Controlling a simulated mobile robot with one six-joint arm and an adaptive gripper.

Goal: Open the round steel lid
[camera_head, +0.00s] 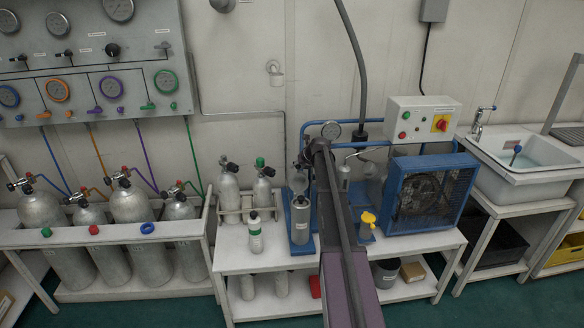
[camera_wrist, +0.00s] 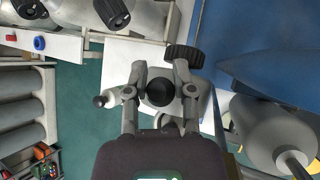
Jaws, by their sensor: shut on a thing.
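My gripper (camera_wrist: 162,92) has its two grey fingers on either side of a dark round knob (camera_wrist: 160,92) with grey metal around it, and is shut on it. A black ribbed handwheel (camera_wrist: 185,56) and a small side knob (camera_wrist: 101,101) sit close beside the fingers. In the head view my arm hides the gripped part. A grey cylinder (camera_head: 300,218) stands upright on a blue stand just left of my arm. I cannot clearly pick out the round steel lid in either view, or tell whether the gripped knob belongs to it.
Two grey cylinders (camera_head: 229,197) with black valves stand left on the white bench (camera_head: 240,262). A blue caged fan unit (camera_head: 432,195) and a control box (camera_head: 424,118) are to the right. In the wrist view a large grey rounded body (camera_wrist: 270,132) is close on the right.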

